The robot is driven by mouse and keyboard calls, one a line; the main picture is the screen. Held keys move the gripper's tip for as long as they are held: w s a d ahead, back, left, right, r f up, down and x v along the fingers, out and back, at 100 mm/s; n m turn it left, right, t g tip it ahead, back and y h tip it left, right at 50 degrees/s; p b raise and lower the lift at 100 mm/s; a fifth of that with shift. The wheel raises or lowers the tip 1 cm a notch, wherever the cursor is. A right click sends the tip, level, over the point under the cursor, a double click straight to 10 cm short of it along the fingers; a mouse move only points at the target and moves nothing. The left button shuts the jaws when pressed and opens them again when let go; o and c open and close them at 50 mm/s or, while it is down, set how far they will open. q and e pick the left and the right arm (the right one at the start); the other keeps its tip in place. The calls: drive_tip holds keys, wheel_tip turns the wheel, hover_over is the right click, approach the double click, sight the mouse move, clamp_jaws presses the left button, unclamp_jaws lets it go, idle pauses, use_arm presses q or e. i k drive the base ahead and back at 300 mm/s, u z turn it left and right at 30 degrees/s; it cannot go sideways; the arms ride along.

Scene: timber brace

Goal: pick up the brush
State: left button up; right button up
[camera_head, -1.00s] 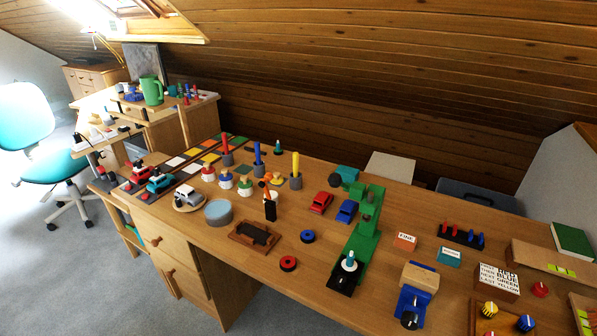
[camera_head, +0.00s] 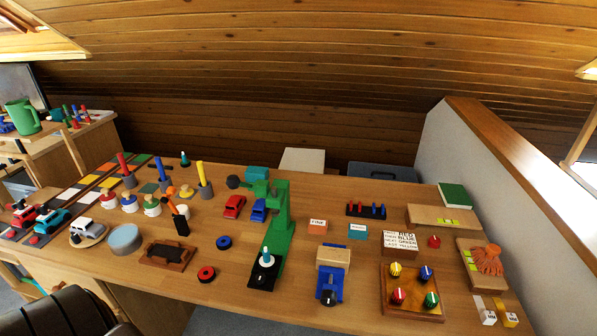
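I cannot pick out a brush for certain. An orange, ribbed, fan-shaped thing (camera_head: 488,259) lies at the right end of the wooden desk (camera_head: 350,210), on or beside a pale board, and may be a brush head. A small upright thing with a black lower part and an orange top (camera_head: 181,224) stands left of the middle, and it is too small to tell what it is. Neither of my grippers shows in the view.
A green press-like stand (camera_head: 280,222) and a blue vise-like tool (camera_head: 329,283) stand mid-desk. A knob board (camera_head: 412,308) lies front right. Toy cars, pegs and blocks crowd the left. A dark, rounded thing (camera_head: 65,318) fills the bottom left corner. A sloped timber ceiling hangs behind.

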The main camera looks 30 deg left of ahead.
sight(200, 165)
drive_tip(key=z, duration=1.8)
drive_tip(key=k, duration=2.35)
drive_tip(key=u, duration=1.55)
